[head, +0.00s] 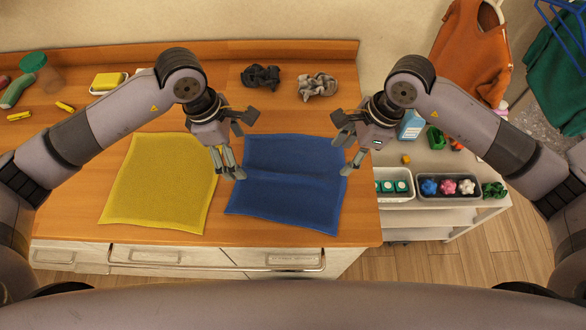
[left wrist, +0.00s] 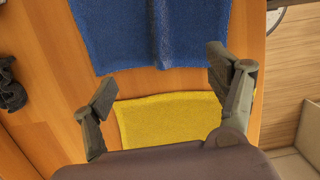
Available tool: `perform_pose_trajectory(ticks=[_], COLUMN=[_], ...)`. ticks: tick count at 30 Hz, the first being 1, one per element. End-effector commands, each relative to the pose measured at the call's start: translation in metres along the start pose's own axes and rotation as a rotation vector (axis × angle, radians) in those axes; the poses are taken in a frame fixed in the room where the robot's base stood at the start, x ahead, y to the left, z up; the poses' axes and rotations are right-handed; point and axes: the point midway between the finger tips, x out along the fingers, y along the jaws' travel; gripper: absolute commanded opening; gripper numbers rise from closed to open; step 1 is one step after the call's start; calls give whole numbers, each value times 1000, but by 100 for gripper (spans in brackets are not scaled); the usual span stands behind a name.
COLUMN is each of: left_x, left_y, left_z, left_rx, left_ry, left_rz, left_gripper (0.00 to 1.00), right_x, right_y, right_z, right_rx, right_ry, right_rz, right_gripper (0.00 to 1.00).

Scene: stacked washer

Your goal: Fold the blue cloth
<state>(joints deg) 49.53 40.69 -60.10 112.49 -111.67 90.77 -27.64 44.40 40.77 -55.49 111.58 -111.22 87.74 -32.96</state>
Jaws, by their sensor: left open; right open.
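The blue cloth (head: 285,192) lies spread on the wooden counter in the head view, with a raised crease running across its middle. It also shows at the top of the left wrist view (left wrist: 120,35). My left gripper (head: 238,150) is open above the cloth's left edge, between it and the yellow cloth. In the left wrist view its fingers (left wrist: 160,88) are apart with nothing between them. My right gripper (head: 350,145) is open and empty by the cloth's right edge; I cannot tell its exact height.
A yellow cloth (head: 160,185) lies flat to the left of the blue one. Crumpled black (head: 261,76) and grey (head: 318,86) cloths lie at the back. The wooden counter (head: 360,230) ends at the right, beside a white shelf with bins (head: 448,187).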

Motion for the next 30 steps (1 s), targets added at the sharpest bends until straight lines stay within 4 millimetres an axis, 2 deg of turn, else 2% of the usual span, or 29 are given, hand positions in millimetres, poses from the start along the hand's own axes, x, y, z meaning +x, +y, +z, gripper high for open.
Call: perform_pose_trajectory(ticks=[1,6,20,25,30], left_x=[-9,-22,-27,-49,-87], left_y=[0,0,0,1,1], left_z=[2,2,1,2,4], left_rx=[2,0,0,-1,1], left_ry=[12,49,62,62,62], left_rz=[0,0,1,4,4], left_gripper=[80,80,80,80,80], right_x=[-7,-16,-16,-16,-16], right_y=[0,0,0,0,0], right_z=[2,5,5,5,5], right_rx=[0,0,0,0,0], right_ry=[0,0,0,0,0], right_rz=[0,0,0,0,0], right_gripper=[50,50,50,50,50])
